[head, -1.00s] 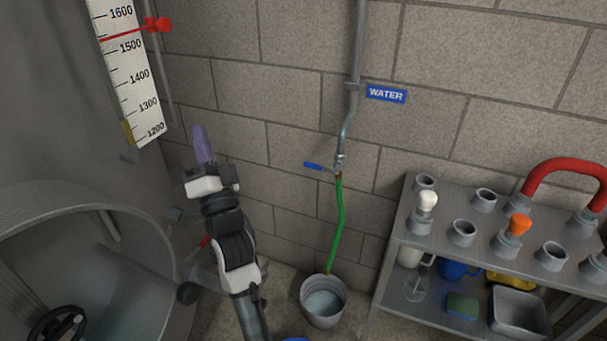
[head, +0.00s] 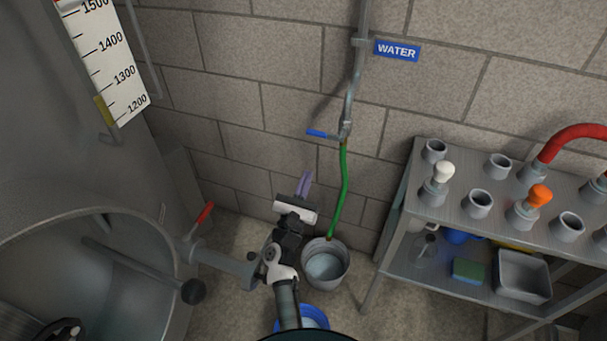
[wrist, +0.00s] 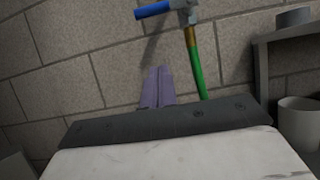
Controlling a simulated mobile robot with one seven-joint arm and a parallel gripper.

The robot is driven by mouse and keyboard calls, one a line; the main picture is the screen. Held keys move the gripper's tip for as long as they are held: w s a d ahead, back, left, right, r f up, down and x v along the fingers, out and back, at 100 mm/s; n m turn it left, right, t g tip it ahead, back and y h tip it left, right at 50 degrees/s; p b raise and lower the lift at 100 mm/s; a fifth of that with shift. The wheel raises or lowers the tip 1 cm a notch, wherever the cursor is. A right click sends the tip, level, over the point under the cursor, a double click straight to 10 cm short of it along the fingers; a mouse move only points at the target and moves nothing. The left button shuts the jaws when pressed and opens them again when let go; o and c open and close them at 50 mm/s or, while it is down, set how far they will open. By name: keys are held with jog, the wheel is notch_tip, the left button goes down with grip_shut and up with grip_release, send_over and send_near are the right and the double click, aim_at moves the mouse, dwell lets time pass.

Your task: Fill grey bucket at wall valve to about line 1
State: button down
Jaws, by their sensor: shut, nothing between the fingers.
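The grey bucket (head: 325,283) stands upright on the floor by the wall with pale water in it. Its level lines cannot be read. A green hose (head: 344,190) hangs from the wall valve (head: 345,130) down to the bucket. The valve's blue lever (head: 322,133) points left, crosswise to the pipe; it also shows in the wrist view (wrist: 155,10). My gripper (head: 305,180) has purple fingers, shut and empty, below the lever and left of the hose. In the wrist view the fingers (wrist: 158,84) point up at the wall, apart from lever and hose.
A blue bucket (head: 318,312) stands in front, partly hidden by my arm. A metal rack (head: 400,262) with capped fittings is on the right. A steel tank (head: 90,215) with a red-handled valve (head: 204,213) is on the left. A WATER sign (head: 397,50) is on the wall.

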jog(key=w+d+r+p, duration=0.1)
jog(key=w+r+p, duration=0.3)
jog(key=r, duration=0.3)
jog(key=shift+w+d, duration=0.35)
jog(key=shift+w, duration=0.35)
